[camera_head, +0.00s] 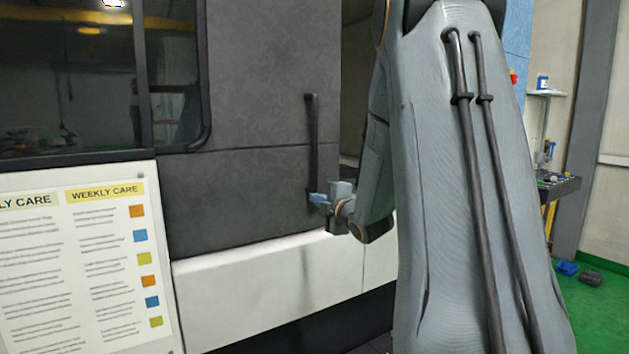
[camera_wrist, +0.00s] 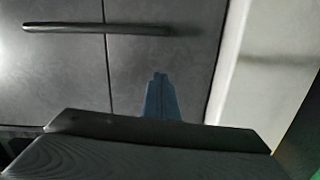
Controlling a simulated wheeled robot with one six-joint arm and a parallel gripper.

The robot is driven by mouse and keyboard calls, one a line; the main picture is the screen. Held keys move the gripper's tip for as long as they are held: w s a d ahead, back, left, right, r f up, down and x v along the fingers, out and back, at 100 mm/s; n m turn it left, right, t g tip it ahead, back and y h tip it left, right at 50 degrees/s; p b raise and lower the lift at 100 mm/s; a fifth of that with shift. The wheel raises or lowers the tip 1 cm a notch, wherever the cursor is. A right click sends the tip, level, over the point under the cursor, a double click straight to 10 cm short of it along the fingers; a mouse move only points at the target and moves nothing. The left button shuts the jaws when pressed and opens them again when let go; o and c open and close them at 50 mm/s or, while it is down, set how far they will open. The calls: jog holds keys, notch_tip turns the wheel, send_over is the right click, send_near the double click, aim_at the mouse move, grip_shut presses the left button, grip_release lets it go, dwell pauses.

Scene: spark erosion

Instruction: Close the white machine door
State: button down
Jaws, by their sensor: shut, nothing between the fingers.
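The machine door (camera_head: 260,90) is a dark grey panel with a window at its left, above a white lower body panel (camera_head: 250,285). Its black upright bar handle (camera_head: 313,135) is near the door's right edge. In the wrist view the handle (camera_wrist: 85,28) lies across the upper left. My gripper (camera_head: 316,198) is at the handle's lower end in the head view. Its blue fingers (camera_wrist: 160,76) are shut and empty, pointing at the grey panel just off the handle's end. Whether they touch the door is unclear.
A "Weekly Care" board (camera_head: 85,260) stands in front of the machine at the lower left. A dark gap (camera_head: 353,90) shows right of the door's edge, partly hidden by my arm. A small workbench (camera_head: 558,185) and green floor (camera_head: 605,300) are at the right.

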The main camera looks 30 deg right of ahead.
aim_at(314, 183)
jog(key=shift+n+t, duration=0.4)
jog(key=shift+n, duration=0.2)
jog(key=shift+w+d+r+p, duration=0.3)
jog(key=shift+w+d+p, duration=0.55)
jog(key=shift+w, duration=0.95)
jog(key=shift+w+d+r+p, duration=0.3)
jog(key=shift+w+d+p, duration=0.55)
jog(key=shift+w, duration=0.95)
jog(key=shift+w+d+r+p, duration=0.3)
jog(key=shift+w+d+p, duration=0.55)
jog(key=shift+w, duration=0.95)
jog(key=shift+d+y, duration=0.15)
jog(key=shift+y, duration=0.15)
